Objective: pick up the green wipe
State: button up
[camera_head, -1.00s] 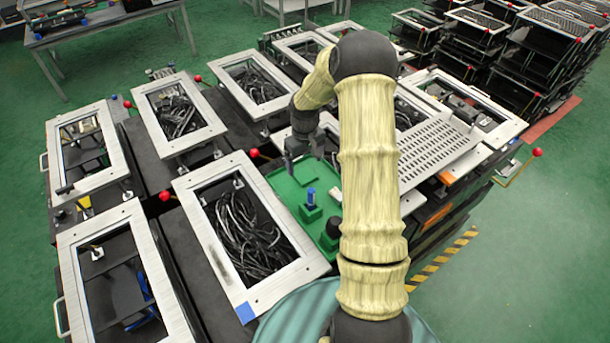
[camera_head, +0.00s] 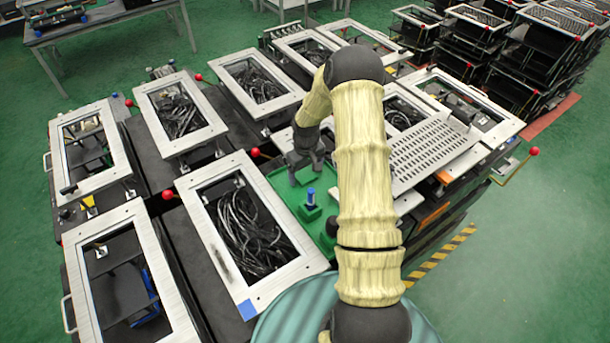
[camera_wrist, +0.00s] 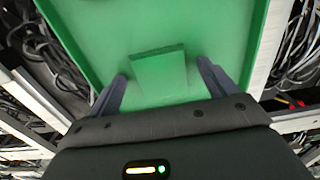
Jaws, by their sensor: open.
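The green wipe (camera_wrist: 160,74) is a small flat green piece on the floor of a green tray (camera_wrist: 95,45) in the wrist view. Its far edge looks slightly raised. My gripper (camera_wrist: 161,78) is open, with one grey finger on each side of the wipe and a gap to both. In the head view my gripper (camera_head: 305,174) is low over the green tray (camera_head: 283,186). The wipe is mostly hidden there by my gripper. I cannot tell how high the fingertips are above the tray floor.
A blue-topped peg on a green block (camera_head: 310,200) stands in the tray near my gripper. A white-framed fixture with black cables (camera_head: 250,235) lies left of the tray. A perforated metal plate (camera_head: 435,153) lies to the right. Red-knobbed levers (camera_head: 254,152) stick up nearby.

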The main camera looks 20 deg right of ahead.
aim_at(306, 175)
jog(key=shift+c, duration=0.5)
jog(key=c, duration=1)
jog(key=shift+o, duration=0.2)
notch_tip(306, 175, up, 10)
jog(key=b, duration=0.3)
